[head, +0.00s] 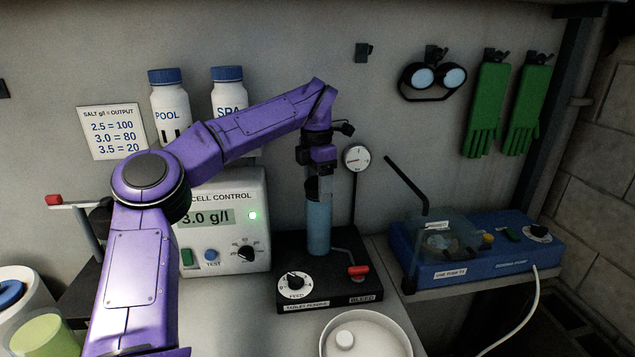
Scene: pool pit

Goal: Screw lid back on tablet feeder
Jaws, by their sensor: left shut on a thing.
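The tablet feeder is a translucent blue cylinder (319,230) standing upright on a black base (345,295) with a white FEED dial and a red-handled valve marked BLEED. My left gripper (318,178) points down directly over the top of the cylinder. It is shut on a dark piece at the cylinder's mouth, which looks like the lid (319,192). The fingers and lid are both dark, so the lid's edges are hard to make out. I cannot tell whether its thread is engaged. My right gripper is not in view.
A cell control box (222,225) reading 3.0 g/l stands left of the feeder. A white bowl (366,335) with a white tablet is in front. A blue dosing pump (490,250) is to the right. A gauge (356,157) on a pipe stands close behind the cylinder.

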